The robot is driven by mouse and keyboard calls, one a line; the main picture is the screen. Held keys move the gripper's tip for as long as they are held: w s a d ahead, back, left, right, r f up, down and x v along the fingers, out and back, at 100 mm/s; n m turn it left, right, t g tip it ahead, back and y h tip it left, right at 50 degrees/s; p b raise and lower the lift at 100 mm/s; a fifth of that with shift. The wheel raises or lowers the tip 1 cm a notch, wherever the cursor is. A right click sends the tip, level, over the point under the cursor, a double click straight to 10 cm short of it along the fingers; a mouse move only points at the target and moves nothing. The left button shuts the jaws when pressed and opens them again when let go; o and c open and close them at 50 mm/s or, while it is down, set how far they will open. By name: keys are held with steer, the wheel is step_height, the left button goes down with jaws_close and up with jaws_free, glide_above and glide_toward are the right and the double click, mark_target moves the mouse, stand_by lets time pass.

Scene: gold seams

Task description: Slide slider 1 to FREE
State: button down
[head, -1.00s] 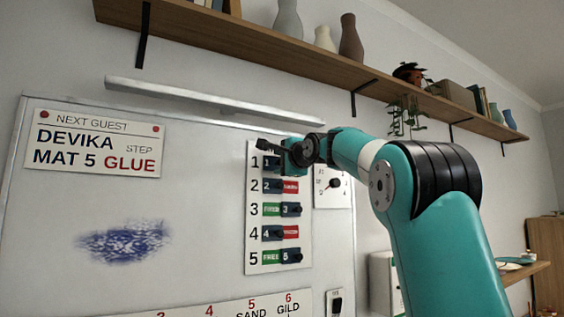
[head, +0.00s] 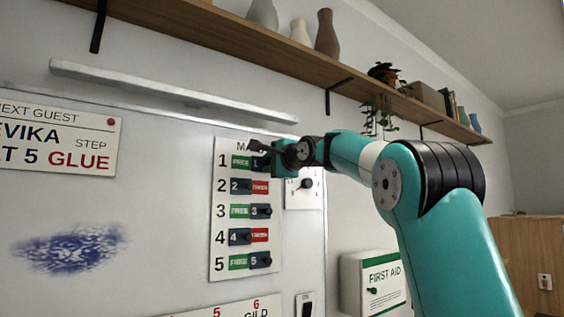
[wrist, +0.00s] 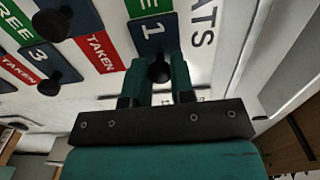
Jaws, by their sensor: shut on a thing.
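Slider 1 is a blue tile marked 1 with a black knob, in the top row of the slider panel (head: 218,262). In the wrist view slider 1 (wrist: 146,35) shows its number, with the knob between the two teal fingers of my gripper (wrist: 159,78). My gripper (head: 277,164) is shut on that knob and covers part of the tile in the head view. Slider 1 is at the right of its row, and the green FREE label (head: 240,162) is uncovered to its left. Part of this green label also shows in the wrist view (wrist: 145,6).
Below, slider 2 (head: 241,186) and slider 4 (head: 239,237) are at the left with red labels showing. Slider 3 (head: 261,211) and slider 5 (head: 260,260) are at the right with FREE showing. A wooden shelf (head: 230,45) runs above; a first aid box (head: 375,283) hangs at lower right.

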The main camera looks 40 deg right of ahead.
steer(key=shift+d, duration=0.15)
steer(key=c, duration=1)
jaws_free()
steer(key=shift+d, duration=0.2)
steer(key=s+b, duration=0.2)
steer(key=s, duration=0.3)
steer(key=s+a+b, duration=0.1)
steer(key=s+b, duration=0.1)
steer(key=s, duration=0.4)
steer(key=s+a+b, duration=0.1)
steer(key=s+b, duration=0.1)
steer(key=s, duration=0.4)
steer(key=shift+s, duration=0.2)
